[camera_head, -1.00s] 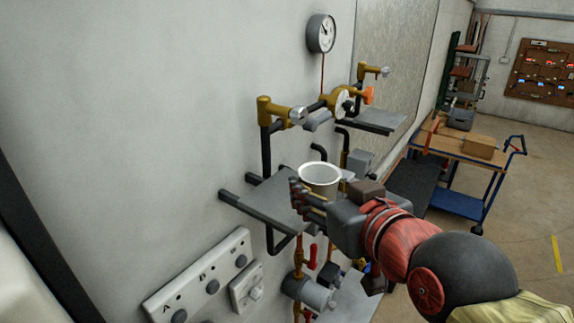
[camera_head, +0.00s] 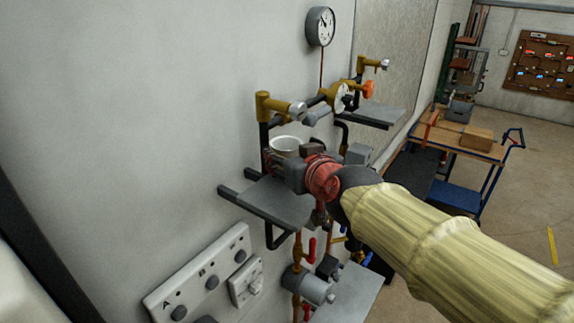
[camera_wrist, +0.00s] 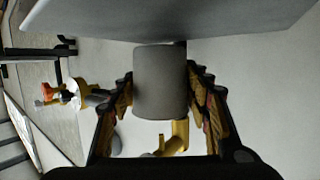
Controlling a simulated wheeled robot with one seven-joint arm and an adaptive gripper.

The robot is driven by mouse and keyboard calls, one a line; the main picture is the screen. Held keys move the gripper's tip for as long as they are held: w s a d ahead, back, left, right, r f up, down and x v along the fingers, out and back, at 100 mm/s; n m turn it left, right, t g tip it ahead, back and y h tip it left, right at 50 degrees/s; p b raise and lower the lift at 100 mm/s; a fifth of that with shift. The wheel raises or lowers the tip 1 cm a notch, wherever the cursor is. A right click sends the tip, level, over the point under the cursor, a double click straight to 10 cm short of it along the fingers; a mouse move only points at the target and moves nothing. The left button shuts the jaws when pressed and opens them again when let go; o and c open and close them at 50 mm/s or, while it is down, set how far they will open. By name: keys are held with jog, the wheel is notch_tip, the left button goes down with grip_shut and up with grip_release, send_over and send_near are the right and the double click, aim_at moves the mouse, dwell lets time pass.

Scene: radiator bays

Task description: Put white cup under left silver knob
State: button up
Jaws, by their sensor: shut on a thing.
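The white cup (camera_head: 284,145) is in my gripper (camera_head: 277,162), above the left grey shelf (camera_head: 262,200) on the wall. In the head view its rim shows just below the left silver knob (camera_head: 297,110) on its brass fitting; the gripper hides its lower part. In the wrist view the cup (camera_wrist: 160,82) sits between both fingers of my gripper (camera_wrist: 160,85), with the shelf (camera_wrist: 170,18) close by its base. I cannot tell whether the cup touches the shelf.
A second silver knob (camera_head: 384,64) sits above another grey shelf (camera_head: 374,116) farther right. A round gauge (camera_head: 320,26) and an orange valve handle (camera_head: 368,89) are on the wall pipes. A switch panel (camera_head: 200,275) is below left. A blue cart (camera_head: 458,195) stands at right.

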jog(key=shift+s+f, duration=0.1)
jog(key=shift+f, duration=0.35)
jog(key=shift+s, duration=0.1)
jog(key=shift+f, duration=0.15)
jog(key=o, duration=1)
jog(key=shift+r, duration=0.3)
jog(key=p+v, duration=0.2)
jog(key=v, duration=1)
jog(key=shift+f, duration=0.1)
